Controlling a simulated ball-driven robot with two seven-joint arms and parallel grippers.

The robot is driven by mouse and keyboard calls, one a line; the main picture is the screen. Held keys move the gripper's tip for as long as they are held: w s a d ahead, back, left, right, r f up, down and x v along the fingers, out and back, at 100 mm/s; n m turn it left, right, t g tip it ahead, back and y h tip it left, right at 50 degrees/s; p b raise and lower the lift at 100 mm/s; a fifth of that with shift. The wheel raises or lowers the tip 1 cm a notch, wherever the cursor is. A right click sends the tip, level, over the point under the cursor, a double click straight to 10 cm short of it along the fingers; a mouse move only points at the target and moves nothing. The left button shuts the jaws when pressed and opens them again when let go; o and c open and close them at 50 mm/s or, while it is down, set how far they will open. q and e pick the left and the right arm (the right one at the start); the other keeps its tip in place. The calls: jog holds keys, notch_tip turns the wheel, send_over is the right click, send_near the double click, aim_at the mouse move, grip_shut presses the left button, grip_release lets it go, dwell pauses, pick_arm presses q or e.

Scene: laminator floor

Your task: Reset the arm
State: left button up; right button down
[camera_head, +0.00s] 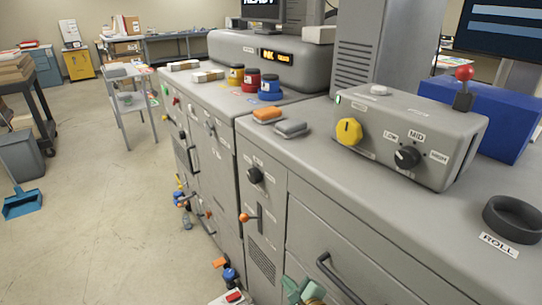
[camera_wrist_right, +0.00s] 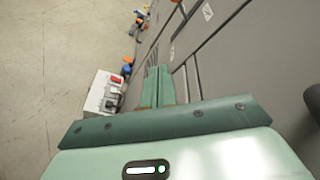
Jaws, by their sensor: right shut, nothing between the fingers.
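My right gripper (camera_head: 303,290) shows only in part at the bottom edge of the head view, in front of the grey machine's lower front. In the right wrist view its two green fingers (camera_wrist_right: 158,85) lie side by side, shut, with nothing between them. They point along the machine's front panels, and no contact with the machine shows. My left gripper is in neither view.
The long grey machine (camera_head: 330,143) fills the right side. A control box (camera_head: 410,115) with a yellow knob (camera_head: 349,131) and a black ring (camera_head: 513,217) sit on top. Handles and an orange-tipped lever (camera_head: 246,217) stick out in front. The floor (camera_head: 90,240) at left is mostly clear.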

jog(key=s+d+f+n+g+h, duration=0.25)
jog(key=s+d+f+n, duration=0.35)
jog(key=s+f+n, duration=0.5)
jog(key=s+d+f+n+g+h, duration=0.2)
jog(key=s+d+f+n+g, duration=0.3)
jog(key=s+f+n, duration=0.6)
jog(key=s+d+f+n+g, duration=0.1)
jog(key=s+d+f, duration=0.2)
jog(key=s, duration=0.8)
jog(key=s+d+f+n+g+h, duration=0.1)
jog(key=s+d+f+g, duration=0.1)
jog(key=s, duration=1)
jog(key=s+d+f+n+g+h, duration=0.1)
jog(key=s+d+f, duration=0.3)
jog(key=s, duration=0.7)
jog(key=shift+s+d+g, duration=0.2)
jog(key=shift+d+g, duration=0.15)
jog(key=shift+g, duration=0.2)
jog(key=shift+f, duration=0.1)
